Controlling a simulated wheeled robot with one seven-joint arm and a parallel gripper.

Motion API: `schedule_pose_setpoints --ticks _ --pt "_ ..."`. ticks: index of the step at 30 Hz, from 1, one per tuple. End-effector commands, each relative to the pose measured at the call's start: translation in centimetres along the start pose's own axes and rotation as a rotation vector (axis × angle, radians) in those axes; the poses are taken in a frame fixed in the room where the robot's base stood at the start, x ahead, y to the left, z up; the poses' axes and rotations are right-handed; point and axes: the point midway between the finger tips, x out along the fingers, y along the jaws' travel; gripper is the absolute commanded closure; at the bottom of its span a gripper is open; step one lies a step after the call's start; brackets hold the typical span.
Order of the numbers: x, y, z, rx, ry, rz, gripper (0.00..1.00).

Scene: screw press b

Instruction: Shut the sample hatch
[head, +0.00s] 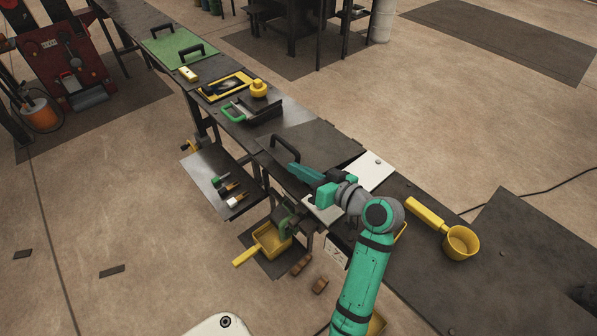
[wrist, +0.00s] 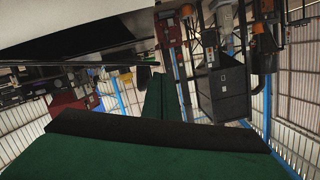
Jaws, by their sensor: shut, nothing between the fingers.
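No part is marked as the sample hatch, so I cannot tell for sure which one it is. A dark flat plate (head: 318,140) with a black bar handle (head: 284,147) lies on the bench just beyond my gripper. A white panel (head: 378,168) with a small round knob shows to the right of my wrist, partly hidden by it. My gripper (head: 292,170) is shut and empty, its teal fingers pointing left beside the dark plate's near edge. I cannot tell whether they touch it. In the wrist view the green fingers (wrist: 160,98) are together, below a pale surface (wrist: 75,18).
A yellow ladle-like cup (head: 461,243) stands on the bench at right. A green-handled tool (head: 235,112) and a yellow-framed tray (head: 222,86) lie farther along. A lower shelf (head: 215,180) holds several small handled tools. A yellow scoop (head: 270,240) is below the bench. Open floor lies left.

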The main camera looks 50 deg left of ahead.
Motion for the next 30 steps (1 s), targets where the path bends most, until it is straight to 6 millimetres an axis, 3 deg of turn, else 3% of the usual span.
schedule_pose_setpoints --ticks 5,15,21,22,24,30 --pt "-0.7 -0.7 -3.1 -0.008 0.000 0.000 1.00" --pt "-7.8 -0.7 -2.9 -0.001 0.002 0.004 1.00" --pt "-10.1 -0.8 -2.8 0.000 0.001 0.003 1.00" --pt "-10.3 -0.8 -2.8 0.000 0.001 0.004 0.98" --pt "-10.6 -0.8 -2.8 -0.004 0.002 0.005 0.81" --pt "-8.8 -1.0 -3.0 -0.132 0.005 0.039 0.80"
